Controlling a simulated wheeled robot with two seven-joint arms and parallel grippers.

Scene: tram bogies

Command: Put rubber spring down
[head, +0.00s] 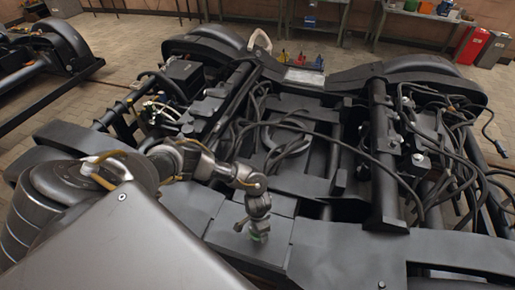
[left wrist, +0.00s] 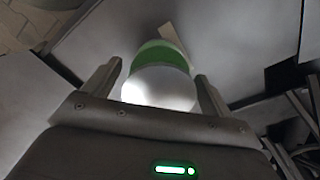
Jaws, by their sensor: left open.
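The rubber spring (left wrist: 162,58), a round piece with a green band and a pale, brightly lit part, is between the two fingers of my left gripper (left wrist: 160,74) in the left wrist view. The fingers stand apart on either side of it, with visible gaps. My right gripper is not in view.
The bogie (head: 330,250) fills the middle, with loose black cables (head: 455,150) and a raised beam (head: 385,165) right of my left gripper. Small coloured items (head: 300,60) lie at its far end. Another bogie (head: 45,55) stands at upper left.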

